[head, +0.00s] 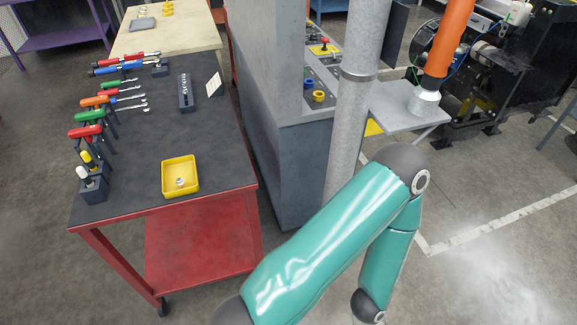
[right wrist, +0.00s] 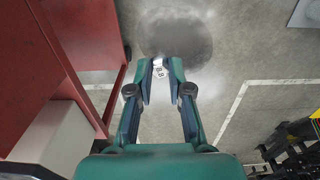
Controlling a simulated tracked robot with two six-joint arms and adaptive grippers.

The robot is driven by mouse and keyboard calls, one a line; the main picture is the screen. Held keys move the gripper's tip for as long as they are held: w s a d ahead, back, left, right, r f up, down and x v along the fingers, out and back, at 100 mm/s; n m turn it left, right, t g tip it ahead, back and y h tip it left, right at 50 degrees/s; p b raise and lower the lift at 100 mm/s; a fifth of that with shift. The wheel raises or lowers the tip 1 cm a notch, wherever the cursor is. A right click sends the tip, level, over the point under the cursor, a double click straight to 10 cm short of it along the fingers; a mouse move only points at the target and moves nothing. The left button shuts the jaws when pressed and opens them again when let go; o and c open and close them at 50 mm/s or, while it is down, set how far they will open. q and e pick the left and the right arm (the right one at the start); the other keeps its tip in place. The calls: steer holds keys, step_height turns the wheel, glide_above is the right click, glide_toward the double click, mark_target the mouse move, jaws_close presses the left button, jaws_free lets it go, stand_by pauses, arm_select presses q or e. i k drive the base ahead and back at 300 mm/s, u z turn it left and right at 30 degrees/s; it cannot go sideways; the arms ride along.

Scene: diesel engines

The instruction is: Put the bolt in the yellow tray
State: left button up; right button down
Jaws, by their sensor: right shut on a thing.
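The yellow tray (head: 167,189) sits on the dark top of the red workbench, near its front edge, in the head view. A small shiny metal piece (head: 180,182) lies inside it. In the right wrist view my right gripper (right wrist: 160,72) is shut on the bolt (right wrist: 159,70). The bolt's pale metal head, with markings on it, shows between the fingertips. The rest of the bolt is hidden. The bolt is over the floor, to the right of a red bench part in that view. My left gripper is in neither view.
The red workbench (head: 128,182) carries screwdrivers and other tools (head: 92,133) along its left side and a dark block (head: 186,92) farther back. A grey cabinet (head: 278,130) and a vertical pole (head: 350,110) stand right of the bench. Floor is open at lower right.

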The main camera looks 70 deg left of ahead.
mark_target(183, 172)
steer(key=z, duration=0.3)
steer(key=i, duration=0.45)
steer(key=u, duration=1.7)
